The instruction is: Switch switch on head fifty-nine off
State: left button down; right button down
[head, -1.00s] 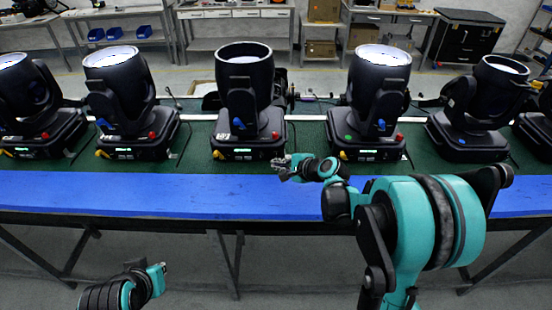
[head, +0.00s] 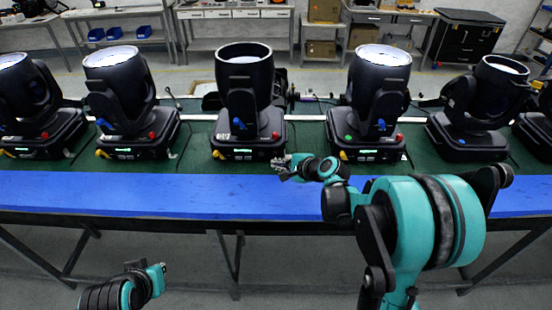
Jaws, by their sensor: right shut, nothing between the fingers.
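Several black moving-head lamps stand in a row on the bench; their numbers are too small to read, so I cannot tell which is head fifty-nine. The middle lamp (head: 243,105) has a lit green display and blue, red and yellow parts on it. The lamp right of it (head: 378,100) has a bright lens and a lit display. My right gripper (head: 280,165) is shut and empty, just in front of the bench-side base between these two lamps, nearer the middle one's right corner. I cannot tell whether it touches. My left gripper (head: 162,270) is low at the left, away from the bench.
More lamps stand at the left (head: 120,95), far left (head: 32,105) and right (head: 478,110). The blue bench edge (head: 150,193) runs across in front of them. Cables lie on the green top between lamps. Floor in front of the bench is clear.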

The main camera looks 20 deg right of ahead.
jog(key=shift+w+d, duration=0.15)
jog(key=shift+w, duration=0.25)
jog(key=shift+w+d+f, duration=0.1)
jog(key=shift+w, duration=0.25)
dwell(0.6)
jog(key=shift+s, duration=0.1)
jog(key=shift+s+a, duration=0.25)
jog(key=shift+s, duration=0.45)
jog(key=shift+s+a+r, duration=0.15)
jog(key=shift+s+a, duration=0.1)
jog(key=shift+s, duration=0.55)
jog(key=shift+s+a+r, duration=0.15)
jog(key=shift+s+a, duration=0.05)
jog(key=shift+s, duration=0.6)
jog(key=shift+s+a+r, duration=0.15)
jog(key=shift+s+a, duration=0.1)
jog(key=shift+s, duration=0.55)
